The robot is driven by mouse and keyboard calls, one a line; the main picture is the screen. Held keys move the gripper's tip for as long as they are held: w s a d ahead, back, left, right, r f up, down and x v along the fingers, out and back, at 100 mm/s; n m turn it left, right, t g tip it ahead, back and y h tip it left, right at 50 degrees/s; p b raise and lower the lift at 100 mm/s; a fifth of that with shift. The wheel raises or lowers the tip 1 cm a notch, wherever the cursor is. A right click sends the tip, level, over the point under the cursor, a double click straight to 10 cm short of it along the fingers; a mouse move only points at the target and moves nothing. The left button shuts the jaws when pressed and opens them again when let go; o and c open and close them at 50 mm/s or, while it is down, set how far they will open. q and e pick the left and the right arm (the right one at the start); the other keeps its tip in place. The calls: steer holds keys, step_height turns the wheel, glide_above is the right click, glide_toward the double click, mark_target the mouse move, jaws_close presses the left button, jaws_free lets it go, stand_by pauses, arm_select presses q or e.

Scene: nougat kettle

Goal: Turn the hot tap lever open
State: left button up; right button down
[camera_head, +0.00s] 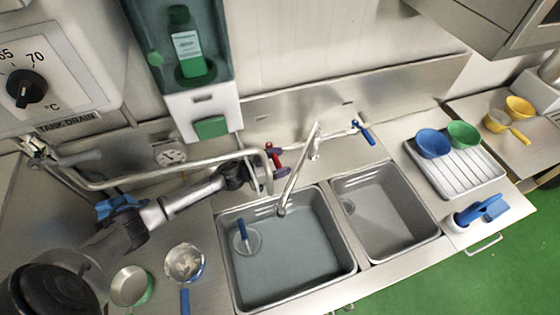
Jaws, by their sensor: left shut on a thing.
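The red hot tap lever (272,153) is at the back wall behind the left sink, left of the tap. The tap spout (298,170) reaches forward over the left sink. The blue lever (366,134) is on the tap's right side. My left gripper (264,177) reaches in from the left at the red lever and is shut on it. The fingers hide part of the lever, so its exact angle is hard to tell. My right gripper is not in view.
The left sink (222,255) holds water and a blue-handled tool (243,232). The right sink (385,215) looks empty. A pipe (150,172) runs along the wall close to my left arm. A draining tray (465,185) with bowls stands right.

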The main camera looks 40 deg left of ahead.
arm_select(q)
steer(key=w+n+t+y+p, duration=0.1)
steer(key=y, duration=0.1)
steer(key=w+n+t+y+p, duration=0.1)
steer(key=n+y, duration=0.1)
steer(key=shift+w+d, duration=0.1)
steer(key=shift+d, duration=0.25)
steer(key=o, duration=1.3)
